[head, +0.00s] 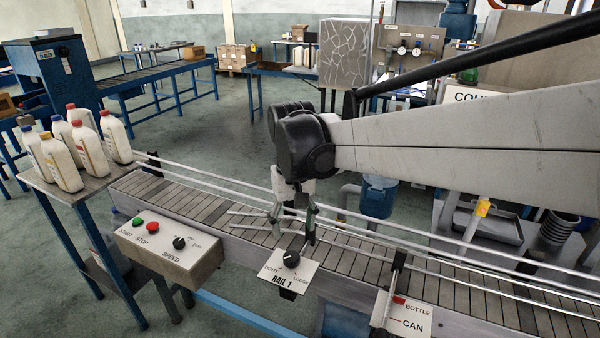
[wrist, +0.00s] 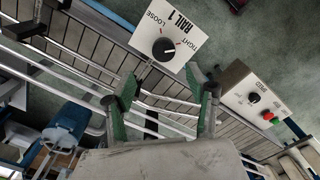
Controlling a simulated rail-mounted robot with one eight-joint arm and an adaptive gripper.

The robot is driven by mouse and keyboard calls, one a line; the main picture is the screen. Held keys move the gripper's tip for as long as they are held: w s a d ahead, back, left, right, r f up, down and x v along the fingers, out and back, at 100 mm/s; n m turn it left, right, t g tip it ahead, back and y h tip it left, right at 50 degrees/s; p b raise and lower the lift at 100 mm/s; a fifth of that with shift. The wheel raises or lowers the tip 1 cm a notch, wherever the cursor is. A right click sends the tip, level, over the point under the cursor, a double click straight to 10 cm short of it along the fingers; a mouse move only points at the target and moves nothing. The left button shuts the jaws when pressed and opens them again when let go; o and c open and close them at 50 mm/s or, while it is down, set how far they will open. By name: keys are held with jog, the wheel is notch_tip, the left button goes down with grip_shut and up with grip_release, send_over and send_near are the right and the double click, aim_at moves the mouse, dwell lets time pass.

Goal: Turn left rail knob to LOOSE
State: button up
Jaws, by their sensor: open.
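The left rail knob (head: 291,259) is a round black knob on a white RAIL 1 plate (head: 272,271) at the conveyor's near side. In the head view, TIGHT is printed on its left and LOOSE on its right. The knob also shows in the wrist view (wrist: 163,49), fully uncovered, with small red marks near it. I cannot tell for sure which word its pointer faces. My gripper (head: 293,221) is open and empty above the conveyor, just behind and above the knob, not touching it. In the wrist view the knob lies beyond the gap between my green-padded fingertips (wrist: 161,78).
Metal guide rails (head: 240,192) run along the conveyor close to my fingers. A control box (head: 165,247) with START, STOP and SPEED stands left of the plate. A BOTTLE/CAN plate (head: 402,315) stands to the right. Several white bottles (head: 92,155) stand on a left side table.

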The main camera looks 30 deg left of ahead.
aim_at(291, 256)
jog(key=f+b, duration=0.1)
jog(key=f, duration=0.2)
jog(key=f+b, duration=0.1)
jog(key=f, duration=0.2)
jog(key=f+b, duration=0.2)
jog(key=f, duration=0.1)
jog(key=shift+s+a+f, duration=0.1)
jog(key=shift+s+a, duration=0.15)
jog(key=shift+s, duration=0.15)
jog(key=c, duration=1.1)
